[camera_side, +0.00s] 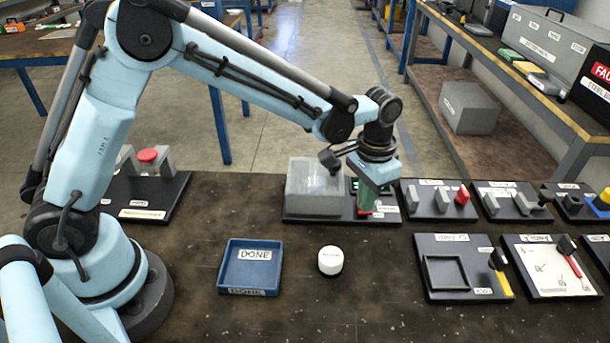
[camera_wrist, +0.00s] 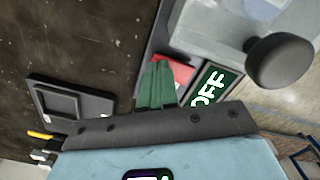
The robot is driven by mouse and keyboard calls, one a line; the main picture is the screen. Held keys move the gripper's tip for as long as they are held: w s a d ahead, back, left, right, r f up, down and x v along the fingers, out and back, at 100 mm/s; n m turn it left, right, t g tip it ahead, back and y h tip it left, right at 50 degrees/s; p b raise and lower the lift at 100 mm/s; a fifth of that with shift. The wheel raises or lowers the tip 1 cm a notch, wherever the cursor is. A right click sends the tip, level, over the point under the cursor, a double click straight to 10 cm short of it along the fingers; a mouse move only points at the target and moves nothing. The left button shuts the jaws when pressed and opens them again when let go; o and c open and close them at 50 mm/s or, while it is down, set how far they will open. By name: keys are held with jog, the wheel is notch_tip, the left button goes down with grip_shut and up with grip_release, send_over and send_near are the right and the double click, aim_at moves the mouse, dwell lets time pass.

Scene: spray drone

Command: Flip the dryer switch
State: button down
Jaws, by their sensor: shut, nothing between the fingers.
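The dryer (camera_side: 312,190), a grey see-through box, stands on a dark base plate at the middle back of the bench. Its corner and a round dark knob (camera_wrist: 281,61) show in the wrist view. A red switch part (camera_wrist: 181,70) sits beside a green "OFF" sign (camera_wrist: 211,86). My gripper (camera_wrist: 158,72) is shut and empty, its green fingers right at the red part. In the side view my gripper (camera_side: 366,200) points down at the right end of the base plate. The fingers partly hide the red part, and I cannot tell whether they touch it.
More dark fixture boards with small parts stand to the right, including a frame board (camera_side: 446,272) and a white-topped board (camera_side: 548,268). A blue "DONE" tray (camera_side: 235,285) and a white round container (camera_side: 330,261) stand in front. The bench between them is clear.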

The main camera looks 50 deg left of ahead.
jog(key=shift+r, duration=3.5)
jog(key=s+a+r+n+t, duration=0.3)
jog(key=s+a+t, duration=0.4)
jog(key=s+a, duration=0.6)
jog(key=shift+s+a+r, duration=0.35)
jog(key=shift+s+r, duration=0.1)
jog(key=shift+s, duration=0.4)
jog(key=c, duration=1.8)
grip_release()
